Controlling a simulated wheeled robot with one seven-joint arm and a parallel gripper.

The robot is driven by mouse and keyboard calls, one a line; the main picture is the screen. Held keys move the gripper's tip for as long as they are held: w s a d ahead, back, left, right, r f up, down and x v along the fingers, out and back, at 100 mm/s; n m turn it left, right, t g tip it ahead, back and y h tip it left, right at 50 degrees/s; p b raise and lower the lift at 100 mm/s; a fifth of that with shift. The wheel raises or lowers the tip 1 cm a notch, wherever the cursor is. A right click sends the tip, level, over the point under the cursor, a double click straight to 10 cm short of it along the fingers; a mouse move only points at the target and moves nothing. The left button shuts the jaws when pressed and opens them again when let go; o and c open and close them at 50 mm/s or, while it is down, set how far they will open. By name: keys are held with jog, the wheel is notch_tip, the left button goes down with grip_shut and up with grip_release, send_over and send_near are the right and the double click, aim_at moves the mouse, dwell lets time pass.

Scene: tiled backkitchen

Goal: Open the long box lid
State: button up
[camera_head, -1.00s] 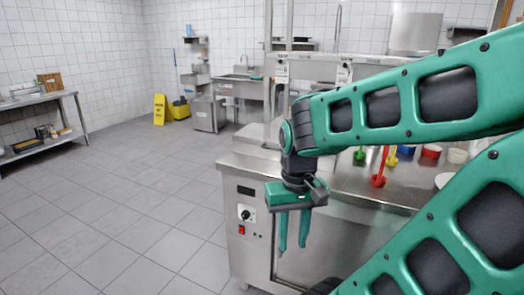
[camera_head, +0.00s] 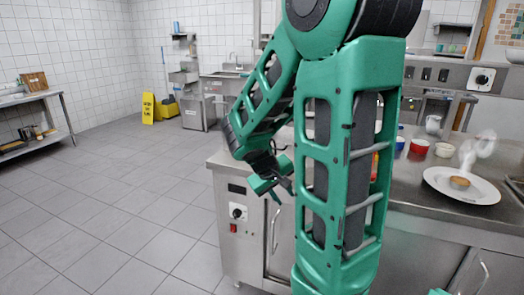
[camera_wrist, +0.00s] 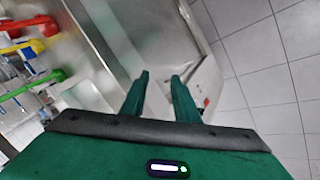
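I cannot make out a long box or its lid in either view. My gripper (camera_head: 279,192) hangs beside the front left corner of the steel counter (camera_head: 222,160), in front of its cabinet side. The wrist view shows my two green fingers (camera_wrist: 160,78) apart with an empty gap between them, so it is open. Behind the fingers are the counter's steel front and floor tiles. My arm hides the middle of the counter top in the head view.
A white plate (camera_head: 435,180) with a small brown item, a red bowl (camera_head: 419,147) and a white bowl (camera_head: 445,150) stand on the counter. Coloured utensils (camera_wrist: 20,48) show in the wrist view. A yellow floor sign (camera_head: 148,108) stands far back. The tiled floor at left is clear.

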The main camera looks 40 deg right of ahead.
jog(key=w+d+r+n+t+h, duration=0.2)
jog(key=w+r+n+t+h, duration=0.15)
jog(key=w, duration=0.55)
jog(key=w+d+r+n+t+h, duration=0.25)
jog(key=w+n+h, duration=0.2)
jog(key=w, duration=0.45)
jog(key=shift+n+g, duration=0.3)
jog(key=x, duration=1)
jog(key=shift+w+r, duration=0.2)
jog(key=shift+w, duration=0.05)
grip_shut()
